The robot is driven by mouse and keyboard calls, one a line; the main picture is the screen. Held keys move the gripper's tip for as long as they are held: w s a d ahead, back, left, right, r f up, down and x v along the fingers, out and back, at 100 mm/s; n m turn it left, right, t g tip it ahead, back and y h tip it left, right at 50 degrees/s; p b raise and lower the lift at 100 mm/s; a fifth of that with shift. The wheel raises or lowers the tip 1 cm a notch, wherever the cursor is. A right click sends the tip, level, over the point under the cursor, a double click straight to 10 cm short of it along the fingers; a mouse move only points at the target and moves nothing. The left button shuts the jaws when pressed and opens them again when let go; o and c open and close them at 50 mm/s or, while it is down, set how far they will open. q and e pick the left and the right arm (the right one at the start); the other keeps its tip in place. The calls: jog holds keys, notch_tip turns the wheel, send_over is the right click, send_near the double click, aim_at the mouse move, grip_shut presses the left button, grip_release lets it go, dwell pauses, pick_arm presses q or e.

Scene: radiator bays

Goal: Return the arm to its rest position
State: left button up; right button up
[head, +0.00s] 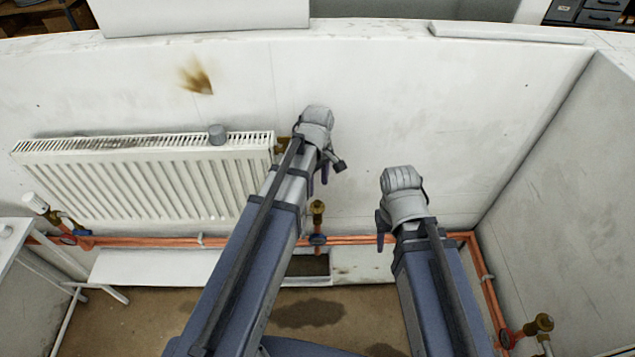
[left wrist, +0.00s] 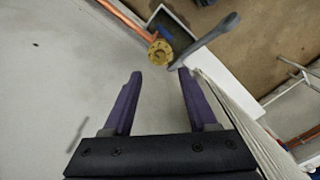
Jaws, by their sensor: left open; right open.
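My left gripper (head: 328,172) is near the wall, just right of the white radiator (head: 150,180). In the left wrist view its two purple fingers (left wrist: 160,75) stand apart with nothing between them. A brass valve fitting (left wrist: 160,52) shows beyond the fingertips. A dark grey curved piece (left wrist: 205,42) reaches close to the right fingertip; I cannot tell what it is or whether it touches. My right gripper (head: 382,235) is in front of the wall, further right. Only a little of its purple fingers shows, and I see nothing held in it.
Copper pipes (head: 370,239) run low along the wall, with a brass valve (head: 317,210) rising beside my left arm. A grey cap (head: 217,135) sits on the radiator's top. A white bench (head: 12,240) stands at left, and a side wall (head: 570,200) at right.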

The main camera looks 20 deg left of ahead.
dwell(0.5)
pick_arm(q)
jog(key=s+d+m+y, duration=0.1)
jog(key=s+d+m, duration=0.9)
jog(key=s+m, duration=0.3)
jog(key=m, duration=0.3)
jog(key=shift+s, duration=0.4)
jog(key=shift+r, duration=0.1)
jog(key=shift+c, duration=0.6)
jog(key=shift+a, duration=0.1)
